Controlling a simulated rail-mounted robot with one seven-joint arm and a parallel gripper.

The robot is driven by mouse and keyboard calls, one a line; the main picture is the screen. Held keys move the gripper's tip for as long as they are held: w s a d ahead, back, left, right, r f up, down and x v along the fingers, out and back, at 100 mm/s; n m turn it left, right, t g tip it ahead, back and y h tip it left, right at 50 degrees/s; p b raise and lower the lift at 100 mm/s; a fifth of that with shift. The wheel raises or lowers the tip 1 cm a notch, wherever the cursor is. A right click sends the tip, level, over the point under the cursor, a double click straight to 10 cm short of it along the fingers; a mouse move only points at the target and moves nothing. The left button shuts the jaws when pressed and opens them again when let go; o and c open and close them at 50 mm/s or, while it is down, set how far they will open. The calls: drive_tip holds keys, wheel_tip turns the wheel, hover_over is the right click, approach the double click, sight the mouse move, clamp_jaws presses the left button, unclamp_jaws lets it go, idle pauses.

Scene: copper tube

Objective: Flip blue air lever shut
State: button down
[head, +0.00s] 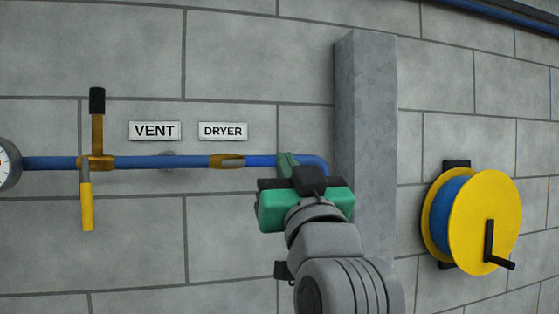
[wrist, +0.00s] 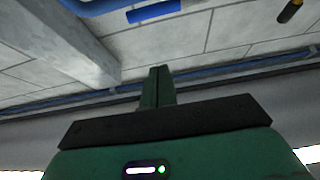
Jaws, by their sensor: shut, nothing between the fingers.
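The blue lever (head: 262,160) lies along the blue pipe in the head view, pointing right from a brass valve (head: 227,161) below the DRYER sign. A short blue bar at the top of the wrist view (wrist: 153,11) appears to be its handle. My gripper (head: 286,160) is shut and empty, just right of the lever's free end, near the pipe bend. In the wrist view its closed green fingers (wrist: 158,72) point up towards the wall, apart from the blue bar. In the head view I cannot tell whether the fingers touch the lever.
A grey column (head: 365,130) stands right of my gripper. A yellow-sided hose reel (head: 485,220) hangs further right. At left, a yellow lever (head: 87,207) hangs down below the blue pipe (head: 140,162), near a black-capped brass outlet (head: 97,102). A gauge (head: 8,163) is at the far left.

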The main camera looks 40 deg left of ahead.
wheel_tip(320, 180, up, 6)
drive_tip(key=p, duration=0.4)
hover_over(267, 163)
drive_tip(key=d, duration=0.2)
drive_tip(key=shift+s+a+f, duration=0.1)
drive_tip(key=shift+f, duration=1.15)
drive_tip(key=shift+s+f, duration=0.1)
drive_tip(key=shift+f, duration=1.1)
